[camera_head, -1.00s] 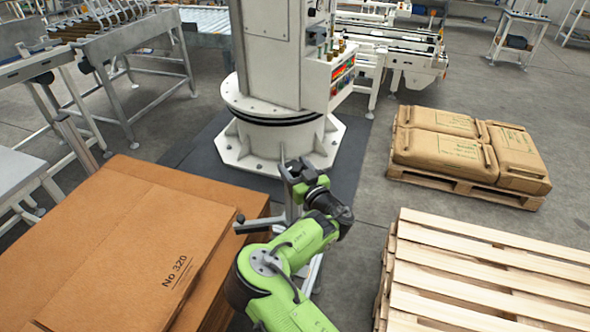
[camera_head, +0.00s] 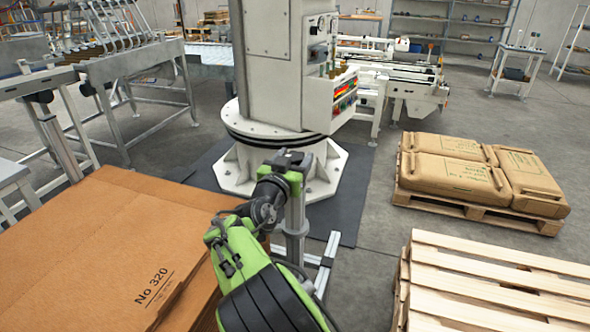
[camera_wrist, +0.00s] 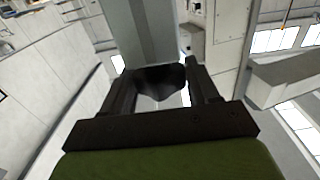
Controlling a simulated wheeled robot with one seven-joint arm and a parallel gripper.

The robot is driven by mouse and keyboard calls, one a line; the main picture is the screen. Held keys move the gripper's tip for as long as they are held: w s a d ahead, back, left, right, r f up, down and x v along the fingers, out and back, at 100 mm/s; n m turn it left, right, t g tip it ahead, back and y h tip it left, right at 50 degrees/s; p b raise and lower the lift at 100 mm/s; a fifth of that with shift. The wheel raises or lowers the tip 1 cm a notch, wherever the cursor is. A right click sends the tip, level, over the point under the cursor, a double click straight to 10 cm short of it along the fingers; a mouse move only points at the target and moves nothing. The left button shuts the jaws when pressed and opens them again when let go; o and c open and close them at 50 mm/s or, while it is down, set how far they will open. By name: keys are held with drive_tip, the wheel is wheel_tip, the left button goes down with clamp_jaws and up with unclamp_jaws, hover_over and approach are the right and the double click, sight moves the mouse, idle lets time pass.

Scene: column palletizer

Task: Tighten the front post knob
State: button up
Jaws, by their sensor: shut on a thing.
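In the wrist view a dark, faceted knob (camera_wrist: 160,83) sits against a grey metal post (camera_wrist: 150,30). My gripper (camera_wrist: 152,78) has one dark finger on each side of the knob and is shut on it. In the head view my gripper (camera_head: 288,160) is at the upper part of the upright grey post (camera_head: 297,215), in front of the white column base. The knob cannot be made out in the head view; my gripper and wrist hide it.
A stack of brown cardboard (camera_head: 115,245) lies close on the left of my arm. An empty wooden pallet (camera_head: 490,285) stands at the right, with a pallet of brown sacks (camera_head: 460,175) behind it. The white palletizer column (camera_head: 285,75) rises behind the post.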

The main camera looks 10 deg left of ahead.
drive_tip(key=m+h+p, duration=0.2)
drive_tip(key=h+p, duration=0.1)
drive_tip(key=shift+a+r+g, duration=0.15)
drive_tip(key=shift+g, duration=0.25)
drive_tip(key=shift+m+h+p, duration=0.4)
drive_tip(key=shift+h+p, duration=0.2)
drive_tip(key=shift+p, duration=0.45)
drive_tip(key=shift+w+m+g+h+p, duration=0.1)
drive_tip(key=shift+m+g+h+p, duration=0.75)
drive_tip(key=shift+p, duration=0.65)
drive_tip(key=o, duration=0.9)
drive_tip(key=shift+f, duration=0.2)
drive_tip(key=v, duration=1.5)
drive_tip(key=shift+s+a+f, duration=0.15)
drive_tip(key=shift+s+f, duration=0.1)
drive_tip(key=shift+s, duration=0.1)
